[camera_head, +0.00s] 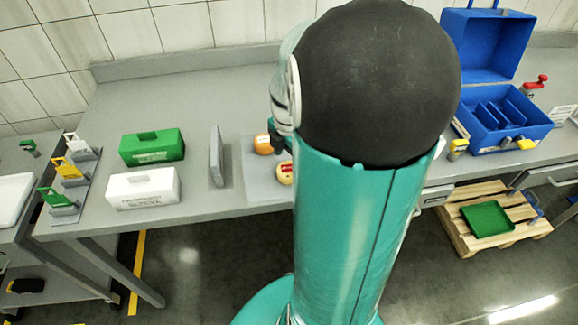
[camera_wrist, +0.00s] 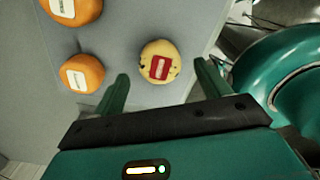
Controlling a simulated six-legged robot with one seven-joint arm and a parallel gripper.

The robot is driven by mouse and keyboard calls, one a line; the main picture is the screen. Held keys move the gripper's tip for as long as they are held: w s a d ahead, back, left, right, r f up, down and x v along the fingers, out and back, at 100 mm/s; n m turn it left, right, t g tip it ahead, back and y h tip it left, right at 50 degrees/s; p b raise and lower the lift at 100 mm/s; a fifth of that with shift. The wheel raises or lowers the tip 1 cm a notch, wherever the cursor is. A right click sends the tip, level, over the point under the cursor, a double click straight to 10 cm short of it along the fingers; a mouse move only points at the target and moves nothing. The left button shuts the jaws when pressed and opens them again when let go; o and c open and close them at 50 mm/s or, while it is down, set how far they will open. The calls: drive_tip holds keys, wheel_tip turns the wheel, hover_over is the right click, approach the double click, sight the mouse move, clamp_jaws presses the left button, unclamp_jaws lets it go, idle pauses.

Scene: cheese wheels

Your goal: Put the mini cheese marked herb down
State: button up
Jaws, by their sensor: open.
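A small pale-yellow cheese with a red label (camera_wrist: 148,50) rests on a grey surface (camera_wrist: 130,25). It also shows in the head view (camera_head: 285,179), partly hidden by my arm. The label's writing is too small to read, so I cannot tell whether it says herb. My gripper (camera_wrist: 161,72) is open, its two green fingers on either side of this cheese in the wrist view, with gaps at both sides. I cannot tell whether the tips are down at its height. In the head view my arm hides most of the gripper.
Two orange cheeses with white labels lie left of the yellow one, one nearer (camera_wrist: 82,84) and one farther (camera_wrist: 86,10). In the head view, an upright grey plate (camera_head: 216,156), a green box (camera_head: 152,150) and a white box (camera_head: 143,190) stand left. A blue case (camera_head: 500,125) stands right.

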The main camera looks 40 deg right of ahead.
sight(289, 168)
wheel_tip(289, 168, up, 8)
drive_tip(key=s+a+r+m+t, duration=0.1)
drive_tip(key=a+r+m+t, duration=0.1)
drive_tip(key=a+m, duration=0.3)
drive_tip(key=s+a+r+m+t, duration=0.1)
drive_tip(key=s+a+r+m, duration=0.1)
drive_tip(key=a+m, duration=0.4)
drive_tip(key=s+a+r+m+t, duration=0.1)
drive_tip(key=a+m, duration=0.4)
drive_tip(key=a, duration=0.7)
drive_tip(key=shift+s+r+m+t, duration=0.3)
drive_tip(key=shift+s+r+t, duration=0.1)
drive_tip(key=shift+r+t, duration=0.45)
